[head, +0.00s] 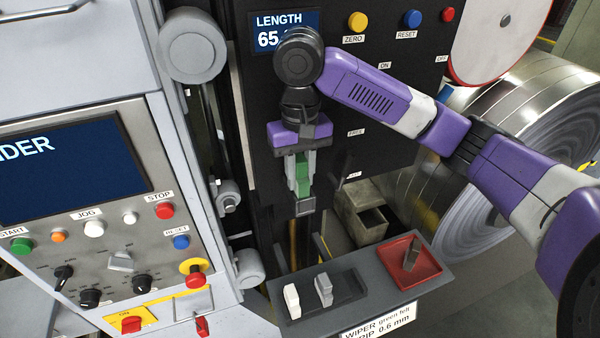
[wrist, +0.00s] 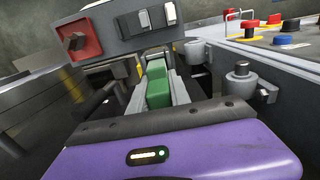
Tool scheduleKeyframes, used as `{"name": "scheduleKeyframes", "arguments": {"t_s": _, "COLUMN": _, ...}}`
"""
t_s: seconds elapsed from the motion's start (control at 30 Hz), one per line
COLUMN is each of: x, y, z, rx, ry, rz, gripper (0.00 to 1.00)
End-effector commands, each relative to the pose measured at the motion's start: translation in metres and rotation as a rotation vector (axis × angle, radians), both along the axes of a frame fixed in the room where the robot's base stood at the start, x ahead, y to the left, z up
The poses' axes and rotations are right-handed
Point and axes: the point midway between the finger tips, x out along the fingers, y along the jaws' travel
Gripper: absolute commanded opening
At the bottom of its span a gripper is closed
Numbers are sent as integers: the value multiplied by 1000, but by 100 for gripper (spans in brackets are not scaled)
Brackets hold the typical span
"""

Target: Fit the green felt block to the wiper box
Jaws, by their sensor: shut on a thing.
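My gripper (head: 302,184) points down in front of the dark machine panel, shut on the green felt block (head: 302,170). In the wrist view the green block (wrist: 158,88) sits between the two grey fingers. A small grey square part (head: 305,206) shows just below the fingertips in the head view. It may be the wiper box; I cannot tell for sure, nor whether the block touches it. The block's lower end is not clearly seen.
A dark shelf (head: 385,304) below holds a white block (head: 292,301), a grey block (head: 323,289) and a red tray (head: 395,272) with a grey piece inside. Rollers (head: 229,197) and a control panel (head: 100,225) stand to the left. A steel coil (head: 520,120) is behind right.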

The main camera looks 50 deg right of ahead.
Motion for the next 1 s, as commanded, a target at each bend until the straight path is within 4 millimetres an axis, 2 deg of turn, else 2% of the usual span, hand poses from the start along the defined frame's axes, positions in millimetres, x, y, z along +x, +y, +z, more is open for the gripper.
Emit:
{"name": "scheduleKeyframes", "arguments": {"t_s": 0.27, "x": 0, "y": 0, "z": -7, "rx": 1, "ry": 1, "rz": 0, "gripper": 0}}
{"name": "scheduleKeyframes", "arguments": {"t_s": 0.3, "x": 0, "y": 0, "z": -7, "rx": 1, "ry": 1, "rz": 0, "gripper": 25}}
{"name": "scheduleKeyframes", "arguments": {"t_s": 0.4, "x": 0, "y": 0, "z": -7, "rx": 0, "ry": 0, "rz": 0, "gripper": 45}}
{"name": "scheduleKeyframes", "arguments": {"t_s": 0.43, "x": 0, "y": 0, "z": -7, "rx": 0, "ry": 0, "rz": 0, "gripper": 49}}
{"name": "scheduleKeyframes", "arguments": {"t_s": 0.77, "x": 0, "y": 0, "z": -5, "rx": 0, "ry": 0, "rz": 0, "gripper": 49}}
{"name": "scheduleKeyframes", "arguments": {"t_s": 1.0, "x": 9, "y": -1, "z": 13, "rx": -1, "ry": 1, "rz": 2, "gripper": 49}}
